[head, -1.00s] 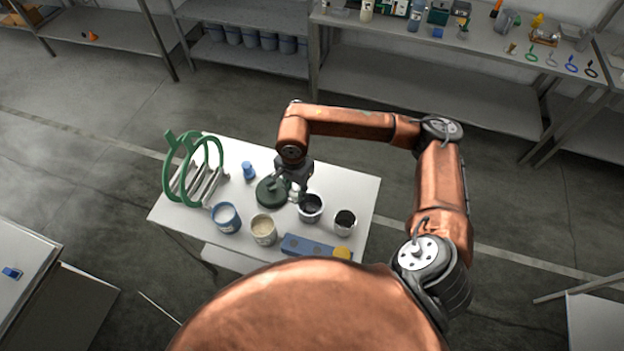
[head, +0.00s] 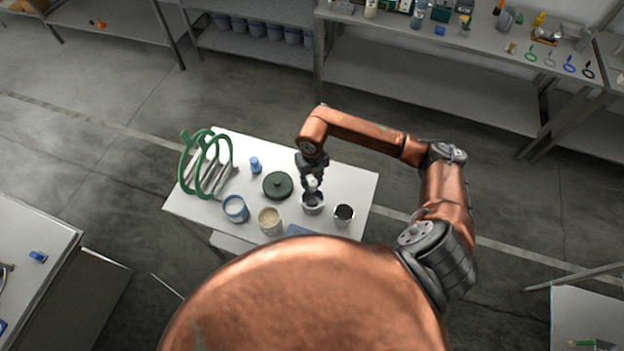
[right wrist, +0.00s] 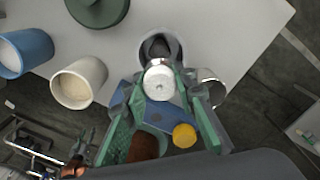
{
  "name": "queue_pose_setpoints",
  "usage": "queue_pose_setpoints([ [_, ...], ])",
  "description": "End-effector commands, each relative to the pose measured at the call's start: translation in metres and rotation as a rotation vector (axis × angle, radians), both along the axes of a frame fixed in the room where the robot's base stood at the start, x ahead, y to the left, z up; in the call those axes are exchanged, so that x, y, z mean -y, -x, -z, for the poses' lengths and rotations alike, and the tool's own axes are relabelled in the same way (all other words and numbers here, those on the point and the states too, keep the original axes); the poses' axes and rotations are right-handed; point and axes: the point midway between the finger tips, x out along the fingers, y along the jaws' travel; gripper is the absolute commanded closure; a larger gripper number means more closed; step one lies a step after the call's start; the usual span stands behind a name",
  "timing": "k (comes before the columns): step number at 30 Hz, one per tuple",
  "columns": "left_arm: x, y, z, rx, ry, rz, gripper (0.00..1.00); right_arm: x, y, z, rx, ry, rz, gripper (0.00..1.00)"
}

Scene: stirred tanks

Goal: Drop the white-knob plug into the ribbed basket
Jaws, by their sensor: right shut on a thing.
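My right gripper (head: 312,184) is shut on the plug, whose white round knob (right wrist: 160,84) shows between the fingertips in the right wrist view. In the head view the knob (head: 312,182) is just above a grey pot (head: 313,208) with a dark inside. The pot (right wrist: 171,43) is partly hidden behind the knob in the wrist view. Whether the plug's lower end is inside the pot cannot be told. A dark green container (right wrist: 151,132) shows low between the fingers; I cannot tell if it is the ribbed basket.
The white table (head: 345,185) also holds a dark green lid (head: 278,185), blue pot (head: 236,209), cream-filled pot (head: 269,220), small dark-filled cup (head: 343,215), blue bottle (head: 254,164) and green-ringed rack (head: 205,165). A yellow cap (right wrist: 184,136) sits near the blue block (right wrist: 124,118).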

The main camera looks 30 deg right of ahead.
Motion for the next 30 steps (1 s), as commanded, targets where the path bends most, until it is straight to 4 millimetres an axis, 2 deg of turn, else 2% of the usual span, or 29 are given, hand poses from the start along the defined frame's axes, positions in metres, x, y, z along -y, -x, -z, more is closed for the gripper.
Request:
queue_pose_setpoints([
  [8,0.000,0.001,0.008,-0.002,0.000,0.000,0.60,0.000,0.000,0.012,-0.001,0.000,0.000,1.00],
  [21,0.000,0.002,0.026,-0.003,0.000,0.000,0.60,0.000,0.000,0.043,0.000,0.000,-0.002,1.00],
  [30,0.000,0.002,0.028,-0.002,0.000,0.000,0.60,0.000,0.000,0.050,0.001,0.000,-0.002,1.00],
])
